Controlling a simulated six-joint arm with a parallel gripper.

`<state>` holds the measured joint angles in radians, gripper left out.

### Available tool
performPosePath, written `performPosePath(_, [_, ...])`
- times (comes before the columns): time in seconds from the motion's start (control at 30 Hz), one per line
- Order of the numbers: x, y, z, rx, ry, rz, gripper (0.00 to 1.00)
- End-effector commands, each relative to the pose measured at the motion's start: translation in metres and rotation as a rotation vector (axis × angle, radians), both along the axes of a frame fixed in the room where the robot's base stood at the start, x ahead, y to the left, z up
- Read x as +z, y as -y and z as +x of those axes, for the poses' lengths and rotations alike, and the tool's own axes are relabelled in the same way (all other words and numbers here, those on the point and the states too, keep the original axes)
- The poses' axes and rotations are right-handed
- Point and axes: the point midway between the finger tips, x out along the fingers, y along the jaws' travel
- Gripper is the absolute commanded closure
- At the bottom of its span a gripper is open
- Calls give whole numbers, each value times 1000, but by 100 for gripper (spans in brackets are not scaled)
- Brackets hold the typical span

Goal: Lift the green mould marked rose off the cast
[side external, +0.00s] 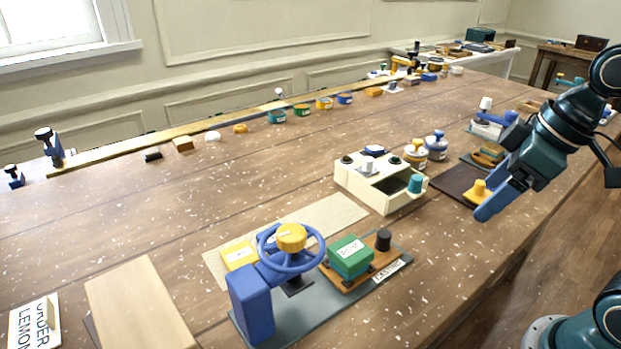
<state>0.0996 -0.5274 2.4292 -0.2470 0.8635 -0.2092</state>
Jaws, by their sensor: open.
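A green block-shaped mould (349,256) with a white label on top sits on an orange-brown base (333,281), beside a black knob. Its lettering is too small to read. The base lies on a grey board (318,312) with a white label strip at its right edge. Any cast under the mould is hidden. My gripper (484,214) hangs at the right, well away from the mould and farther back, with blue fingers pointing down-left. It is open, with nothing visibly held. A yellow knobbed piece (478,193) shows right beside the fingers; I cannot tell whether they touch.
A blue press with a handwheel (291,248) stands immediately left of the mould. A cream box with knobs (369,190) stands behind it. A wooden board (139,306) lies front left. Pots and small pieces line the back. The table's right edge is near my arm.

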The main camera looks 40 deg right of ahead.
Motion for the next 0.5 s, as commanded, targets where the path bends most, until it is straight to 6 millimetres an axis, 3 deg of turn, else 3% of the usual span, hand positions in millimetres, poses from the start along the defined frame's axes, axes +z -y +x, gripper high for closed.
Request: performPosePath(0.5, [-32, -27, 61, 545, -59, 158, 24])
